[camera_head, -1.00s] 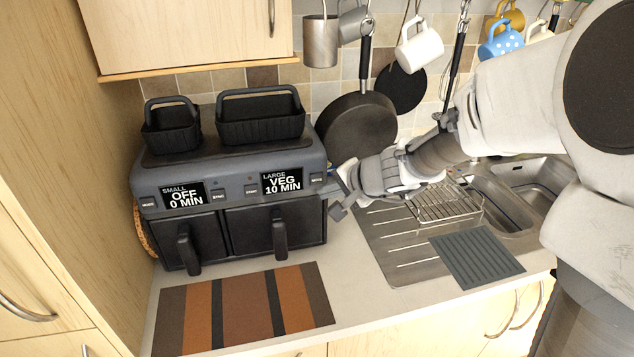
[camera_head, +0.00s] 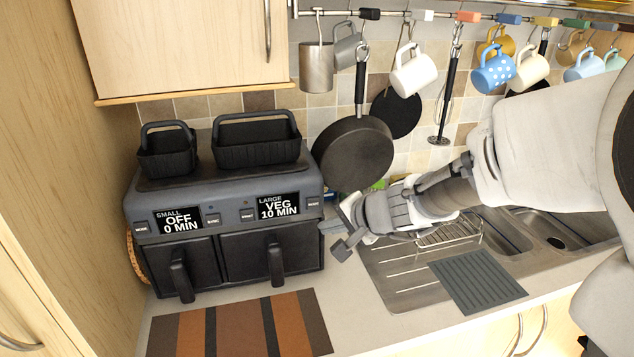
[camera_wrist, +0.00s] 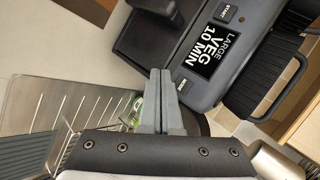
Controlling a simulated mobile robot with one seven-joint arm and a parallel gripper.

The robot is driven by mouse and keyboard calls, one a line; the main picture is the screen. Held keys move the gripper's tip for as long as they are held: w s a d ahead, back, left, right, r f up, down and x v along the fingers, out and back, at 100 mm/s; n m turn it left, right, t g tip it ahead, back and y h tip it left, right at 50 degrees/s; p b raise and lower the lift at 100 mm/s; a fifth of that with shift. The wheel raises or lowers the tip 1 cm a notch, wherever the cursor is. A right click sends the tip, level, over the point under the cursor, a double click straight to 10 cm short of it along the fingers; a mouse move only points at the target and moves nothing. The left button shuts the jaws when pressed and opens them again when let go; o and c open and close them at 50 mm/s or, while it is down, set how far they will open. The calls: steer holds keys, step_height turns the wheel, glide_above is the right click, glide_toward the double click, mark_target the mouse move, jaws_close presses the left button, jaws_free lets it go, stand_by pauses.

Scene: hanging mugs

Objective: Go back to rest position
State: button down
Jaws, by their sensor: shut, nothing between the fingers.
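My gripper (camera_head: 336,236) is shut and empty. It is held in the air just right of the black air fryer (camera_head: 228,213), above the counter and the left end of the sink's drainboard. In the wrist view the fingers of my gripper (camera_wrist: 163,98) lie side by side, and the air fryer's panel (camera_wrist: 218,42) reading "LARGE VEG 10 MIN" fills the upper right. In the head view my arm reaches in from the right, in front of the sink and part of the tiled wall.
Several mugs hang from a rail (camera_head: 430,16) at the back, including a white mug (camera_head: 413,75) and a blue dotted mug (camera_head: 492,72). A black pan (camera_head: 352,155) hangs behind the air fryer. A striped mat (camera_head: 240,328) and a grey ribbed mat (camera_head: 477,281) lie in front.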

steer(key=s+d+r+n+h, duration=0.2)
steer(key=s+d, duration=0.2)
steer(key=s, duration=0.3)
steer(key=s+d+r+n+g+h, duration=0.1)
steer(key=s+d+r+n+h, duration=0.1)
steer(key=s, duration=0.6)
steer(key=s+d+r+n+g+h, duration=0.1)
steer(key=s+d+r+n+h, duration=0.1)
steer(key=s+d, duration=0.5)
steer(key=shift+s+n, duration=0.6)
steer(key=shift+n, duration=0.3)
steer(key=shift+r, duration=0.1)
stand_by(1.0)
